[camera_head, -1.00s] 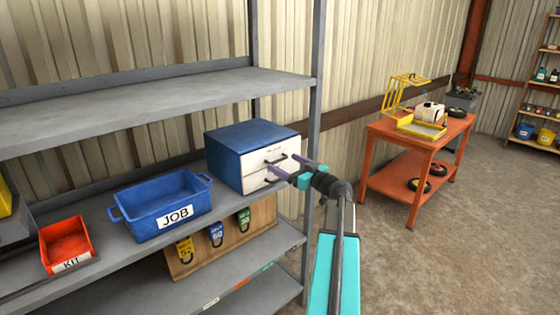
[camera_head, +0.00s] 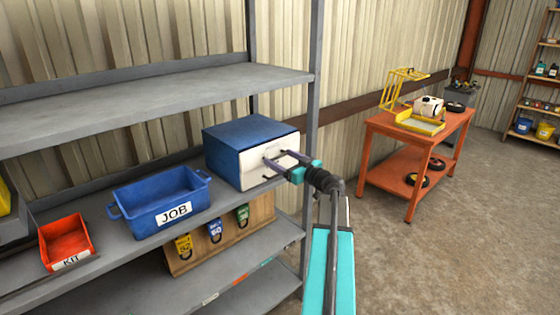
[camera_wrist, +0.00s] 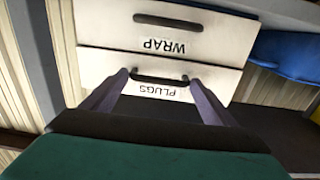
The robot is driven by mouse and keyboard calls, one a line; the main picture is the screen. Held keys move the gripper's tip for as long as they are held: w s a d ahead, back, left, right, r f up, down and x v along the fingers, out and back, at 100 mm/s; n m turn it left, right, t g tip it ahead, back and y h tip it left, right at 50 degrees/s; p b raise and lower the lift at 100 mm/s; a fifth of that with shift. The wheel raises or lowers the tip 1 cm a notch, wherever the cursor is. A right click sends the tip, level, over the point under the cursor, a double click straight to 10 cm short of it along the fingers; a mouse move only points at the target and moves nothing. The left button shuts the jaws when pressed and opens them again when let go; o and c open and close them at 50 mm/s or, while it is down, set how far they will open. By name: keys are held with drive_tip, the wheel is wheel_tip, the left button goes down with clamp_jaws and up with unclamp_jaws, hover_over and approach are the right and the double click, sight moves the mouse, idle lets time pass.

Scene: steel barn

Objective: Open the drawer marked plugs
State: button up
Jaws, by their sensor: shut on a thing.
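A blue cabinet (camera_head: 238,133) with white drawer fronts stands on the middle shelf in the head view. The wrist view is upside down and shows the drawer marked PLUGS (camera_wrist: 215,82), with its dark bar handle (camera_wrist: 160,79), and the drawer marked WRAP (camera_wrist: 105,30). PLUGS is the upper drawer. My gripper (camera_head: 276,156) is at the upper drawer front, its fingers at the two ends of the PLUGS handle, shut on it. The drawer front looks flush with the one below; no clear gap shows.
A blue JOB bin (camera_head: 150,208) and a red KIT bin (camera_head: 66,243) stand left of the cabinet. A grey shelf post (camera_head: 312,120) rises just right of it. An orange cart (camera_head: 412,150) stands further right. The floor between is clear.

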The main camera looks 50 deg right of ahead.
drive_tip(key=s+a+b, duration=0.1)
drive_tip(key=s+b, duration=1.2)
drive_tip(key=s, duration=0.5)
drive_tip(key=shift+s+a+b, duration=0.15)
drive_tip(key=shift+s+b, duration=0.25)
drive_tip(key=o, duration=1.3)
drive_tip(key=shift+c, duration=0.2)
drive_tip(key=shift+s, duration=0.1)
drive_tip(key=s+b, duration=0.2)
drive_tip(key=s, duration=1.1)
drive_tip(key=shift+s+a, duration=0.3)
drive_tip(key=shift+a, duration=0.15)
